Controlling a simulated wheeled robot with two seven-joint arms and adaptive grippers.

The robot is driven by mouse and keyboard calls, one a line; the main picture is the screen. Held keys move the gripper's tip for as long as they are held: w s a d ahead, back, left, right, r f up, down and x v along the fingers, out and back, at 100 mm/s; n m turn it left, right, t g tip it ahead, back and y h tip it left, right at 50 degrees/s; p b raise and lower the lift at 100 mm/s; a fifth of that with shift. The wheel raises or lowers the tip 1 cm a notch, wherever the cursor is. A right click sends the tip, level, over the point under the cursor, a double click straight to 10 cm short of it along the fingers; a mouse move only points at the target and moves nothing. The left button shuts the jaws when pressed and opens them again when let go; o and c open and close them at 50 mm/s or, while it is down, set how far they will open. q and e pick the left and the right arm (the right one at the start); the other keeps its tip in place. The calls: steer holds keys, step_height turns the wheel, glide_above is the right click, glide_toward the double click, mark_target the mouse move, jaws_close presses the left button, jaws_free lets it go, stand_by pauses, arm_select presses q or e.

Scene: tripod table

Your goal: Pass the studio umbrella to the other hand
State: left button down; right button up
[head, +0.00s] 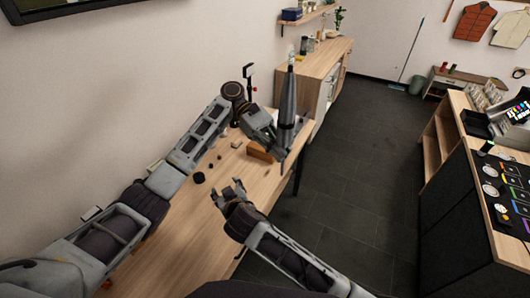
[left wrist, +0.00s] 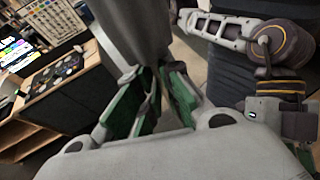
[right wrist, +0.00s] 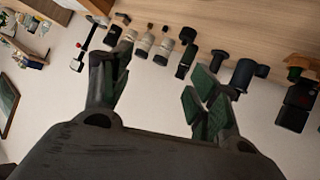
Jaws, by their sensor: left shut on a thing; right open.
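The studio umbrella (head: 289,97) is folded, slim and grey. It stands nearly upright beyond the table's far right part in the head view. My left gripper (head: 281,138) is shut around its lower part. In the left wrist view the grey umbrella (left wrist: 138,35) rises between the green-padded fingers (left wrist: 148,100); the fingers hide part of it. My right gripper (head: 231,196) is open and empty, nearer and lower left of the umbrella, apart from it. In the right wrist view its fingers (right wrist: 162,72) are spread, with no umbrella between them.
The wooden table (head: 160,262) lies along the wall, under my left arm. Small dark parts (head: 200,177) and an orange-brown block (head: 260,152) lie on it. Several dark cylinders (right wrist: 187,60) show in the right wrist view. A dark counter (head: 450,215) stands right, across open floor (head: 350,190).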

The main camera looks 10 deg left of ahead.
steer(key=s+d+r+m+t+h, duration=0.1)
steer(key=d+r+m+t+h, duration=0.15)
steer(key=r, duration=0.55)
steer(key=s+d+r+m+t+h, duration=0.1)
steer(key=d+r+m+t+h, duration=0.15)
steer(key=r, duration=0.55)
steer(key=m+t+h, duration=0.2)
steer(key=m+h, duration=0.4)
steer(key=m, duration=0.1)
glide_toward(283, 128)
steer(key=shift+a, duration=0.1)
steer(key=shift+w, duration=0.1)
steer(key=shift+x, duration=5.9)
